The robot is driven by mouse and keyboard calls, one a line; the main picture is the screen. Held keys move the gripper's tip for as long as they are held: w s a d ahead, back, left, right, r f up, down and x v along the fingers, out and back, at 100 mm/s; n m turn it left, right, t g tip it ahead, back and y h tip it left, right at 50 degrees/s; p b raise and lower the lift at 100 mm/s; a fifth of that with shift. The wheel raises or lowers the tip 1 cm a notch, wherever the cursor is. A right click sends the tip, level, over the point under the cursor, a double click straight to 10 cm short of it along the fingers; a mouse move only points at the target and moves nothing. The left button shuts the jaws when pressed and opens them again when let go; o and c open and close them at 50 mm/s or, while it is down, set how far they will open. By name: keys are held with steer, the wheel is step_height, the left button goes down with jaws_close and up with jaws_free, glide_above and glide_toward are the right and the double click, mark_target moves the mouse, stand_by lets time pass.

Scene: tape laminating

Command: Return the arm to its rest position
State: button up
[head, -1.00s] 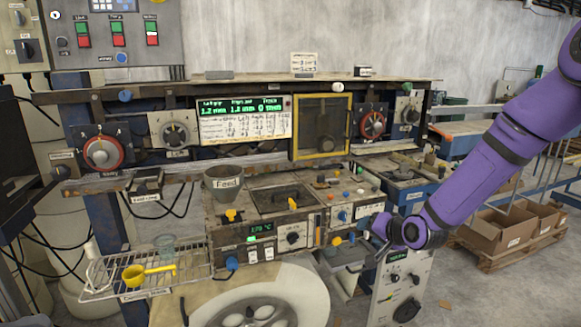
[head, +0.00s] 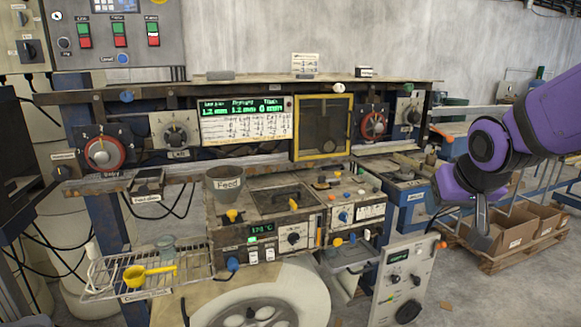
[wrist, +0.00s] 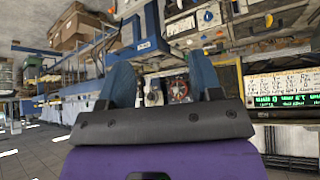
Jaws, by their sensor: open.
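My purple arm reaches in from the right edge of the head view. My gripper (head: 482,240) hangs at its end, to the right of the machine and clear of it, in front of the cardboard boxes. In the wrist view my gripper (wrist: 163,85) shows two dark blue fingers spread apart, with nothing between them. The machine's red-ringed dial (wrist: 178,90) shows in the background between the fingers. The laminating machine (head: 265,200) stands in the middle of the head view.
A white control panel (head: 402,280) stands on the floor below and left of my gripper. Cardboard boxes (head: 510,230) sit on a pallet behind it. A wire rack (head: 105,275) holds a yellow scoop (head: 135,275) at the left. Open floor lies at the lower right.

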steer(key=s+r, duration=0.2)
steer(key=s, duration=0.6)
steer(key=s+d+r+n+g, duration=0.1)
steer(key=s+r, duration=0.2)
steer(key=s, duration=0.6)
steer(key=shift+s+d+g+y, duration=0.15)
steer(key=shift+s+g+y, duration=0.15)
steer(key=shift+y, duration=0.1)
